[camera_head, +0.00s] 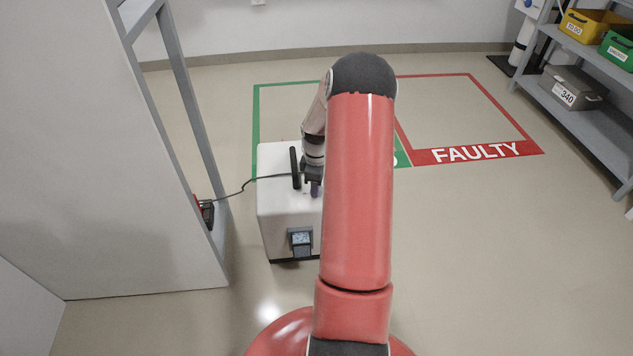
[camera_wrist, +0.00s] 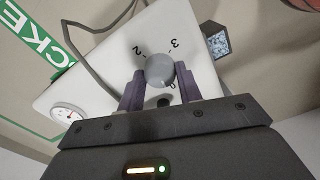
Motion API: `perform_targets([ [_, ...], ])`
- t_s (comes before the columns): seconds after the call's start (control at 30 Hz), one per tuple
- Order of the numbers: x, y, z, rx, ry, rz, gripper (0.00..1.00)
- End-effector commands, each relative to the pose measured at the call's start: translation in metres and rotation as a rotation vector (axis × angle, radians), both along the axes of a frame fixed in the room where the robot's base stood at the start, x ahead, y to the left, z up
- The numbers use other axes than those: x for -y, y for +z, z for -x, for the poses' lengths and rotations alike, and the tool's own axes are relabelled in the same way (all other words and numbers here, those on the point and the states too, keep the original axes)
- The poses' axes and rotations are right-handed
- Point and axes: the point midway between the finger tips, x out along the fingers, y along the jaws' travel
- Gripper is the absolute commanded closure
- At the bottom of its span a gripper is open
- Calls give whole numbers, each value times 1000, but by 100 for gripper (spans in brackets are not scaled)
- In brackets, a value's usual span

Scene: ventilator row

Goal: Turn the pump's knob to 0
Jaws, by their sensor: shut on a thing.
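The pump (camera_head: 275,218) is a white box on the floor, left of my arm in the head view. Its white top (camera_wrist: 100,92) fills the middle of the wrist view. The knob (camera_wrist: 160,70) is round and grey, with printed marks 2 and 3 beyond it and another mark partly hidden at its near right edge. My gripper (camera_wrist: 160,76) is shut on the knob, one dark finger on each side. I cannot make out a pointer on the knob. In the head view my gripper (camera_head: 313,180) is over the pump's top, and the knob is hidden.
A dark bar handle (camera_head: 295,167) stands on the pump, and a cable (camera_head: 240,189) runs left to a grey frame. A round gauge (camera_wrist: 68,114) and a small screen (camera_wrist: 218,44) flank the knob. Shelves (camera_head: 590,115) stand far right; the floor between is clear.

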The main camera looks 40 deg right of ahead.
Motion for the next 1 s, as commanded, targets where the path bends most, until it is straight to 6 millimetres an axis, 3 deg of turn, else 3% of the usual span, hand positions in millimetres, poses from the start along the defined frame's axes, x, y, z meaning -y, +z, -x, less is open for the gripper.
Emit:
perform_targets([
  [0.33, 0, 0, 0, 0, 133, 0, 88],
  [0.87, 0, -1, 0, 0, 154, 0, 88],
  [0.9, 0, -1, 0, 0, 153, 0, 60],
  [1.0, 0, -1, 0, 0, 153, 0, 47],
])
